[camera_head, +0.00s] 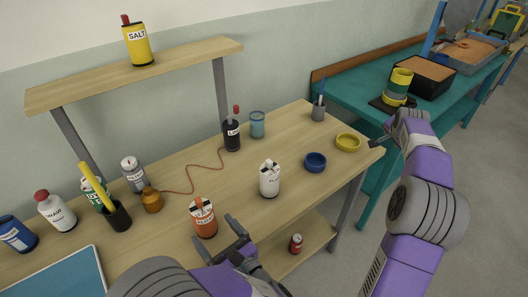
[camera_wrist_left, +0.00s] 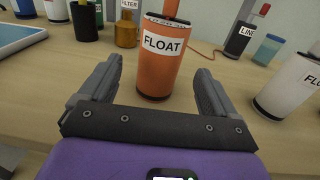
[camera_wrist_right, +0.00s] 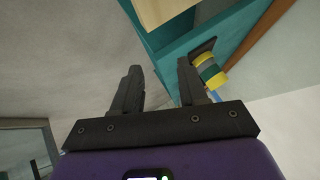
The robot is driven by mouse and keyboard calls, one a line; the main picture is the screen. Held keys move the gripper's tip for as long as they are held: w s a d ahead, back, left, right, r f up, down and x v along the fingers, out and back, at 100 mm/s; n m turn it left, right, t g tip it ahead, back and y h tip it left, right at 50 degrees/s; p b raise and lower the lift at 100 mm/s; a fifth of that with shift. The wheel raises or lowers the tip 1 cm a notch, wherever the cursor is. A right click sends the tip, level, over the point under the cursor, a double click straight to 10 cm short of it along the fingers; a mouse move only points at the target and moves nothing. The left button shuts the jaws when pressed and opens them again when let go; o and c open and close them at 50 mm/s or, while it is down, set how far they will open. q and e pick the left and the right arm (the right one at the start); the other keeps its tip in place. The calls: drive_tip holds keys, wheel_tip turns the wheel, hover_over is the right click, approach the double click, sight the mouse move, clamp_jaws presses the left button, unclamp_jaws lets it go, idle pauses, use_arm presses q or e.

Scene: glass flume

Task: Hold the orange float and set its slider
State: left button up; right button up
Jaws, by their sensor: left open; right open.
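The orange float (camera_head: 203,220) is an upright orange cylinder with a white label and an orange slider (camera_head: 198,203) on top. It stands on the wooden table near the front edge. In the left wrist view the float (camera_wrist_left: 160,62) reads FLOAT and stands just beyond and between the open fingers. My left gripper (camera_head: 238,236) is open and empty, close to the float at its lower right; no contact is visible. My right gripper (camera_wrist_right: 160,82) is open and empty. In the head view it is at the table's right end, its fingers hard to make out.
A white float (camera_head: 269,180), a blue bowl (camera_head: 315,162) and a yellow bowl (camera_head: 347,142) stand to the right. A dark LINE bottle (camera_head: 231,135) stands behind, with a red cord running to an amber bottle (camera_head: 152,201). A black cup (camera_head: 117,216) stands left.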

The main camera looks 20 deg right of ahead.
sight(201, 214)
drive_tip(key=w+a+r+g+y, duration=0.1)
drive_tip(key=w+a+r+y, duration=0.15)
drive_tip(key=a, duration=0.85)
drive_tip(key=w+a+r+n+y, duration=0.1)
drive_tip(key=w+a+y, duration=0.25)
drive_tip(key=a, duration=0.85)
drive_tip(key=w+a+r+g+y, duration=0.1)
drive_tip(key=w+a+y, duration=0.15)
drive_tip(key=a, duration=0.85)
use_arm(q)
drive_tip(key=shift+w, duration=0.2)
drive_tip(key=shift+x, duration=3.6)
use_arm(e)
drive_tip(key=s+a+r+g, duration=0.2)
drive_tip(key=s+a, duration=0.2)
drive_tip(key=a, duration=0.4)
drive_tip(key=s+a+r+n+g+y, duration=0.1)
drive_tip(key=s+a+r+g, duration=0.1)
drive_tip(key=a, duration=0.6)
drive_tip(key=s+a+r+n+g, duration=0.1)
drive_tip(key=s+a+r+g, duration=0.1)
drive_tip(key=s+a, duration=0.3)
drive_tip(key=shift+s+a+r, duration=0.35)
drive_tip(key=shift+a+r, duration=0.45)
drive_tip(key=shift+a, duration=1.1)
